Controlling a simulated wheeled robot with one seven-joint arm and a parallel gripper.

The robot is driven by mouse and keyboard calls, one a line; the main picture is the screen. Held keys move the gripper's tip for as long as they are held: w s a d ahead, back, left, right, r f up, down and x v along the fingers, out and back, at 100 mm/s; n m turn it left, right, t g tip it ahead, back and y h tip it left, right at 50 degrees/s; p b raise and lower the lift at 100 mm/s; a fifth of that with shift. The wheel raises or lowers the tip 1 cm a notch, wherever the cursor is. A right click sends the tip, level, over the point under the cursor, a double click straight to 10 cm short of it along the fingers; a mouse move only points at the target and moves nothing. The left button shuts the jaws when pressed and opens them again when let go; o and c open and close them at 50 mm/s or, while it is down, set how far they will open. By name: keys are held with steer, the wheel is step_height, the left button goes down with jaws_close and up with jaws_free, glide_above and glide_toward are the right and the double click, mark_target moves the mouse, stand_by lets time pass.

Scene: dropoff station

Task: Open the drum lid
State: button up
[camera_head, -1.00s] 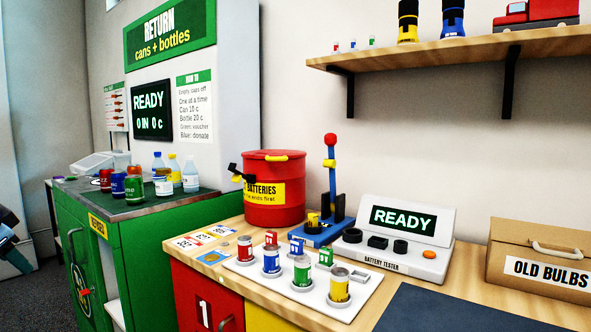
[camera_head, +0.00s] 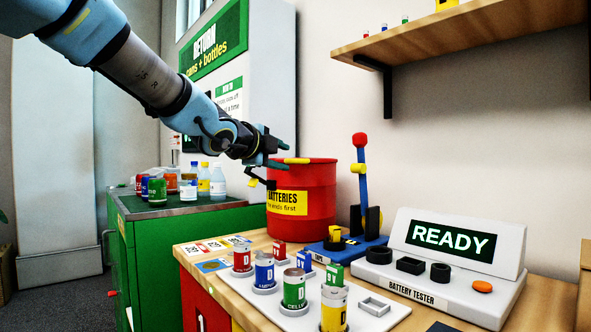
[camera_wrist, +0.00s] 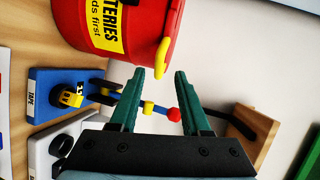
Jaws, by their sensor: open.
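The red battery drum (camera_head: 318,215) stands on the wooden counter with a yellow "BATTERIES" label. Its red lid is down on top, with a yellow handle (camera_head: 297,160) at the lid's edge. A black and yellow latch-like part sticks out at the drum's left. My gripper (camera_head: 284,153) is at the drum's top left, close to the handle. In the wrist view, the teal fingers of my gripper (camera_wrist: 160,75) are apart and empty, and the yellow handle (camera_wrist: 162,58) appears just beyond and between the fingertips. I cannot tell whether they touch it.
A blue stand with an upright lever (camera_head: 359,185) is right of the drum. The battery tester (camera_head: 440,270) stands further right. A white tray (camera_head: 375,318) with several batteries is in front. Bottles and cans stand on the green machine at left. A wooden shelf (camera_head: 450,38) hangs above.

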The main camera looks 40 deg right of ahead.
mark_target(291, 161)
steer(key=b+x, duration=0.1)
steer(key=x, duration=0.5)
steer(key=shift+w+f, duration=0.1)
jaws_close()
stand_by(1.3)
